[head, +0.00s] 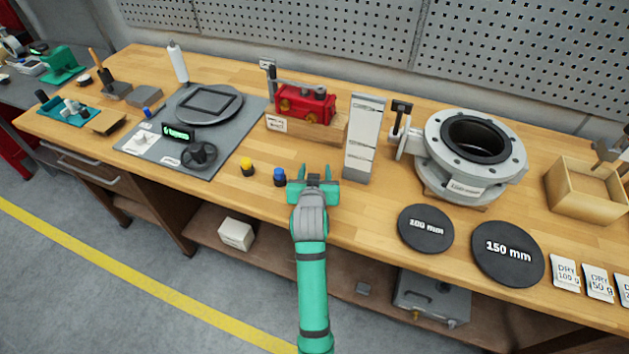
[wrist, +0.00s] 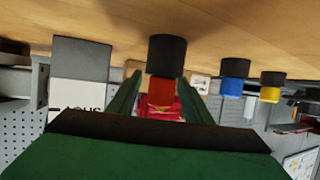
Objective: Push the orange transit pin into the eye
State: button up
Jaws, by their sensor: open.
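My gripper (head: 312,176) is open over the front of the workbench, left of the tall pale block. In the wrist view, which is upside down, an orange-red piece (wrist: 161,92) with a black base stands on the bench between my two green fingers. It looks to be the orange transit pin; my gripper hides it in the head view. No finger is clearly touching it. The red actuator (head: 302,104) sits on a wooden block behind my gripper, and partly shows behind the orange-red piece in the wrist view. I cannot make out the eye.
A blue piece (head: 280,177) and a yellow piece (head: 247,167) on black bases stand left of my gripper. The tall pale block (head: 363,145) is close on the right. The grey flanged valve (head: 433,133) and black discs (head: 426,229) lie further right.

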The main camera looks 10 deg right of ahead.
jog(key=shift+c, duration=0.3)
grip_shut()
